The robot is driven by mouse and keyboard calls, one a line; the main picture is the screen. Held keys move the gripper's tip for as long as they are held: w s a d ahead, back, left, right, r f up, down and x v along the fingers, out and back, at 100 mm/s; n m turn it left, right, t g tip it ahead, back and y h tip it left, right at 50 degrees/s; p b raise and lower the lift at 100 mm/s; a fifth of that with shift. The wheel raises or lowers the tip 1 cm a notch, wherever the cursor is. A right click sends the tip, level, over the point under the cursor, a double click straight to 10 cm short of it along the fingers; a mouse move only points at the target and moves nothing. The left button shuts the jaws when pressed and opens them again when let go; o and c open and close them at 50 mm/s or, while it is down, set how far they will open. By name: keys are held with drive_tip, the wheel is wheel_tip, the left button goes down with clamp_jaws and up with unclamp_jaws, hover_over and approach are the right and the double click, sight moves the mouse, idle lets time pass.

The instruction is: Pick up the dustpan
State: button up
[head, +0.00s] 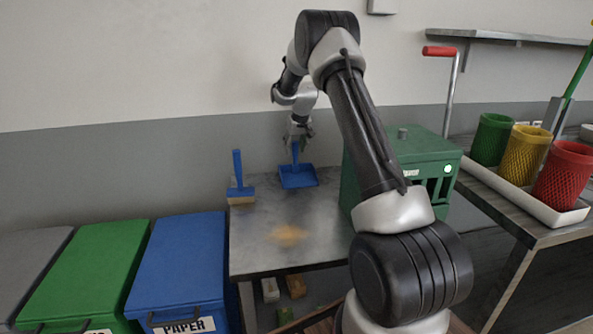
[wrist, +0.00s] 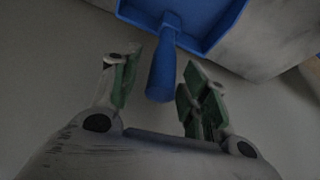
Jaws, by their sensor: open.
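The blue dustpan (head: 298,177) lies on the grey table near its back edge. In the wrist view the dustpan (wrist: 205,18) is at the top, with its handle (wrist: 162,75) pointing down toward my gripper. My gripper (head: 298,137) is above the back of the table at the handle. In the wrist view my gripper (wrist: 156,85) is open, with one green-padded finger on each side of the handle's end. Neither finger visibly touches the handle.
A blue-handled brush (head: 240,180) stands left of the dustpan. Sandy debris (head: 288,235) lies on the table (head: 255,257). A green box (head: 425,148) stands to the right. Green and blue bins (head: 180,260) are at left. A grey wall is close behind.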

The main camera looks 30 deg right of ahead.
drive_tip(key=x, duration=0.2)
drive_tip(key=shift+w+f, duration=0.1)
drive_tip(key=shift+f, duration=0.15)
clamp_jaws()
drive_tip(key=shift+r, duration=0.1)
